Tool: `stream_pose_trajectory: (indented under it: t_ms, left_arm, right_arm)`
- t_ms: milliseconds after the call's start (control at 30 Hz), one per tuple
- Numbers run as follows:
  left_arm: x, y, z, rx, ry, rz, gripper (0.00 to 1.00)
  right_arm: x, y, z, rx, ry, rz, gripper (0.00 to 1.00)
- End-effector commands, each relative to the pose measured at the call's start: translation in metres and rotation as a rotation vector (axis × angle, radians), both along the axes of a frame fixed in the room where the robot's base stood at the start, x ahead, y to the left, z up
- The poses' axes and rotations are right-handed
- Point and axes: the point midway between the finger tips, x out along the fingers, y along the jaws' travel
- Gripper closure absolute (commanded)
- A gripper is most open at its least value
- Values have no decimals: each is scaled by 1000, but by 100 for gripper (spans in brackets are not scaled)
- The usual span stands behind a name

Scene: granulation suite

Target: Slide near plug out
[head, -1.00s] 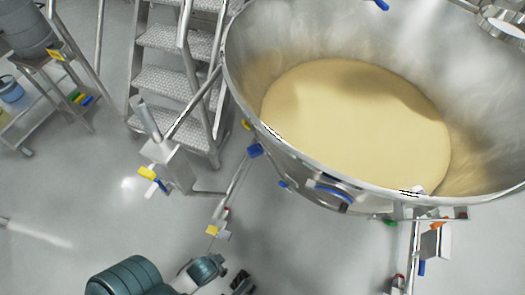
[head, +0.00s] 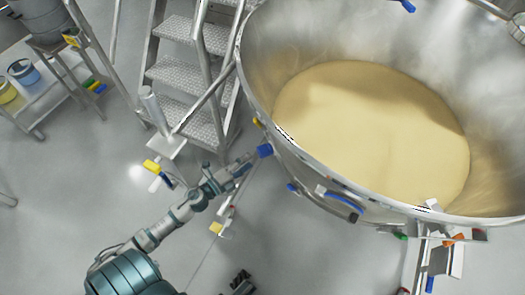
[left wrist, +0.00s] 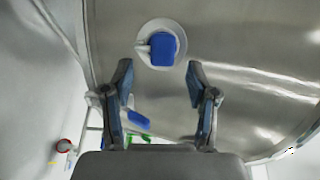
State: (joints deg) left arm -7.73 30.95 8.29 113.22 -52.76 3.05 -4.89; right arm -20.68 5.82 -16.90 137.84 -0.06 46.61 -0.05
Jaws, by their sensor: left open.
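A blue plug (head: 265,151) sits on the outer wall of the big steel vessel (head: 300,170) in the head view. In the left wrist view a blue plug (left wrist: 163,48) sits in a round pale port, ahead of my fingers and roughly between them. My left gripper (head: 250,161) reaches up to the vessel wall just left of the plug. In the left wrist view its fingers (left wrist: 160,85) are apart with nothing between the tips. A second blue part (head: 292,187) shows lower right on the vessel; which plug is the near one is unclear. My right gripper is not in view.
Steel steps (head: 185,75) with a handrail stand left of the vessel. A cart with buckets (head: 24,72) stands at the far left. A yellow-handled fitting (head: 152,166) and a pipe with a yellow tag (head: 216,228) are close to my left arm. Open floor lies at lower left.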

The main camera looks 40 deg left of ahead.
Motion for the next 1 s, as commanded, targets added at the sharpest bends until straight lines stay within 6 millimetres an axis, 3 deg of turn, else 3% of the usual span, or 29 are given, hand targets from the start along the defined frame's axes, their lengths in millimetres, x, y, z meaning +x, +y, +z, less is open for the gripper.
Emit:
stream_pose_trajectory:
  t_ms: [233, 500, 867, 1000]
  left_arm:
    - [30, -6, 1, 21, -6, -19, 42]
    - [68, -12, 1, 17, -6, -16, 42]
    - [74, -13, 2, 14, -5, -14, 42]
    - [74, -13, 1, 14, -5, -14, 74]
  right_arm:
    - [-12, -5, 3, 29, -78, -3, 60]
    - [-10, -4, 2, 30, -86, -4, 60]
    - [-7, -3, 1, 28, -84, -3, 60]
    - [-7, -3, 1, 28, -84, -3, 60]
